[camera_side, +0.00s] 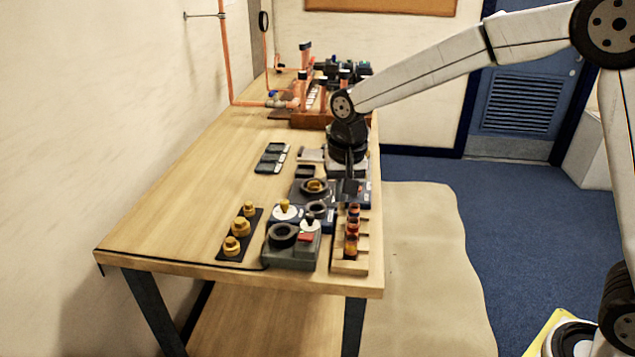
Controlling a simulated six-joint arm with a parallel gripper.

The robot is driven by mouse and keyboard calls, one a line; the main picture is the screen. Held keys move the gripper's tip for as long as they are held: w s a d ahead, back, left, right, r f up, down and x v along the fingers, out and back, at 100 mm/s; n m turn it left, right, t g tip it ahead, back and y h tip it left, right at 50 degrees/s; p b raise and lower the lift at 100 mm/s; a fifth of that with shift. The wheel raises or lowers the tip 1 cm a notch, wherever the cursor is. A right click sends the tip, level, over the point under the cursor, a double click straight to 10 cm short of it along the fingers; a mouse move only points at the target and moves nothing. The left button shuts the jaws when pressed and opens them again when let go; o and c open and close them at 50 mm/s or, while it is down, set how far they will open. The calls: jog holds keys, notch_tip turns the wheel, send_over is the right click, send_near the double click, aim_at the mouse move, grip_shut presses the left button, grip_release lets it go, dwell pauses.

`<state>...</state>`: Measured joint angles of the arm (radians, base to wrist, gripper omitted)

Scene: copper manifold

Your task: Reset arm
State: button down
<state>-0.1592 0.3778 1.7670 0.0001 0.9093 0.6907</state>
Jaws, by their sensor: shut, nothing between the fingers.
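My gripper (350,186) hangs from the end of my arm, pointing down over the right side of the wooden table. It is dark and small in this view, and it is shut with nothing in it. It is just behind the wooden rack of amber vials and beside the dark devices. The copper manifold (292,103) stands at the far end of the table, behind my wrist. My wrist hides part of what is behind it.
The wooden table (190,180) is clear along its left side. Brass fittings (241,226) sit on a dark strip near the front. A grey device (292,255) and a vial rack (338,263) stand at the front right. Dark flat pieces (272,157) lie mid-table.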

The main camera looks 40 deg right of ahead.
jog(key=s+d+f+n, duration=0.3)
jog(key=s, duration=0.5)
jog(key=s+d+f+n+t, duration=0.1)
jog(key=s+d+f+n, duration=0.2)
jog(key=s, duration=0.6)
jog(key=shift+s+d+f+t, duration=0.3)
jog(key=shift+d+f, duration=0.3)
jog(key=shift+d, duration=0.05)
